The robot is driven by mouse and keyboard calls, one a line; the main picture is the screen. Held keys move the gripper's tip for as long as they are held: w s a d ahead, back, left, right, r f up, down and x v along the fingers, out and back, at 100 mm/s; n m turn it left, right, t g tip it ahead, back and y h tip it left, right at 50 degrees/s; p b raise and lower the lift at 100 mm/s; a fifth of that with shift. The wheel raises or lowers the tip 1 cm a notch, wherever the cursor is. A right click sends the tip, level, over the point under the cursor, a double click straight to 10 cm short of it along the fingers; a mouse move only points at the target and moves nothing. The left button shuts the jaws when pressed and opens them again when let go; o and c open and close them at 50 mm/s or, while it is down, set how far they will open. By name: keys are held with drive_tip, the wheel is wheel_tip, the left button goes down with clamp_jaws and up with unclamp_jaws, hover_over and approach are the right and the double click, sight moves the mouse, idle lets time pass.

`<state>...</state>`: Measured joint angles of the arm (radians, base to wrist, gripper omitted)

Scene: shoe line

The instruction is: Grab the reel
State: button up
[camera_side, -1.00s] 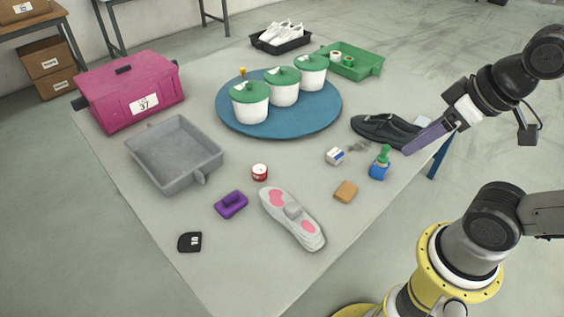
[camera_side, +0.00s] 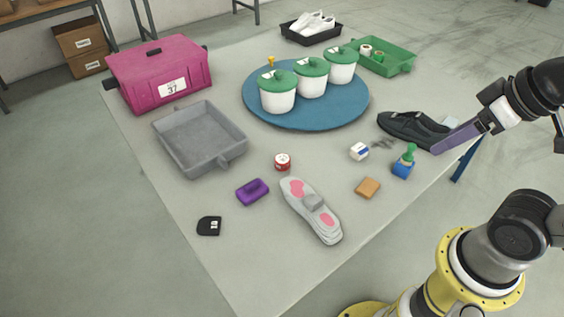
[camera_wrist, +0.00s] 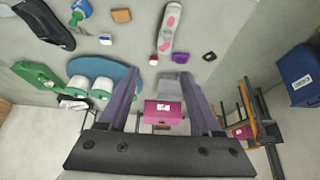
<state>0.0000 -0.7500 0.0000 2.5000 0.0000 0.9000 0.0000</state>
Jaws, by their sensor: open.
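Two small reels, a white one (camera_side: 365,50) and a green one (camera_side: 378,58), appear to lie in the green tray (camera_side: 398,70) at the far side of the table; I cannot tell which is meant. The tray also shows in the wrist view (camera_wrist: 35,74), where I cannot make out the reels. A short red-and-white cylinder (camera_side: 283,162) stands mid-table. My gripper (camera_side: 437,150), with purple fingers, is over the table's right side, near the dark shoe in the picture. In the wrist view its fingers (camera_wrist: 158,74) are apart with nothing held between them.
A blue round mat (camera_side: 310,125) with lidded white pots (camera_side: 277,100) lies before the green tray. The dark shoe (camera_side: 410,128), blue bottle (camera_side: 403,168), white box (camera_side: 359,151) and insole (camera_side: 320,225) lie nearer. A grey tray (camera_side: 200,170) and pink box (camera_side: 160,75) stand left.

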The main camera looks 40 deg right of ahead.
drive_tip(key=o, duration=0.5)
drive_tip(key=shift+o, duration=0.2)
